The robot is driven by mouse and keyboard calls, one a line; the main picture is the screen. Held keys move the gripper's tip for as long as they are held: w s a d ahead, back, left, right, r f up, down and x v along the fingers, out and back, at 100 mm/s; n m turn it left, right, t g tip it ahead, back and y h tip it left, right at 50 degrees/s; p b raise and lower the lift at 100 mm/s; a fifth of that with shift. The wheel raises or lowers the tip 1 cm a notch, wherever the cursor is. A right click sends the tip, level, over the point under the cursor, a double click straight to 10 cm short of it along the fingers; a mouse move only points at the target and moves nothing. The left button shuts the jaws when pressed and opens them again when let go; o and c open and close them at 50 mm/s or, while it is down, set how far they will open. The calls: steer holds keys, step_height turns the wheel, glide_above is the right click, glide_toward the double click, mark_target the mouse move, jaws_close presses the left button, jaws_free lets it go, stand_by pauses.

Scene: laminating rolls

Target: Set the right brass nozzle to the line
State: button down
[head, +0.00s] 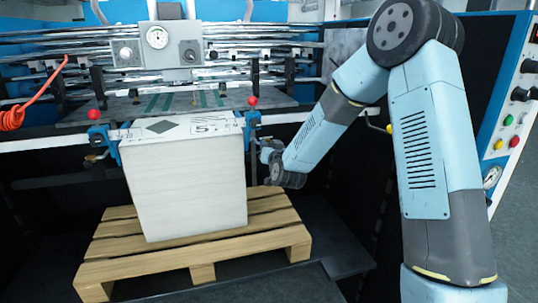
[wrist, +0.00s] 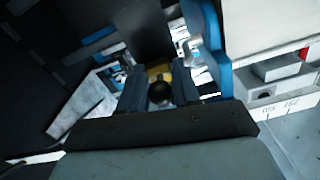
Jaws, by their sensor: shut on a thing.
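The right brass nozzle shows in the wrist view as a yellow-brass part (wrist: 158,72) with a dark round end facing the camera, between the two fingers. My gripper (wrist: 158,90) is shut on it. In the head view my gripper (head: 266,152) is at the blue right bracket (head: 251,128), beside the stack's upper right corner. The nozzle is mostly hidden there by the gripper. A pale strip with printed numbers and tick marks (wrist: 285,106) is at the right in the wrist view. I cannot tell where the nozzle stands against any line.
A tall white paper stack (head: 188,190) stands on a wooden pallet (head: 200,253). The left bracket (head: 107,143) holds another brass part (head: 95,157). Rollers and a gauge (head: 157,38) are behind. A control panel (head: 507,120) is at right.

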steer(key=shift+r, duration=0.75)
steer(key=c, duration=1)
jaws_free()
steer(key=v, duration=1.3)
steer(key=shift+s+d, duration=0.1)
steer(key=shift+s, duration=0.25)
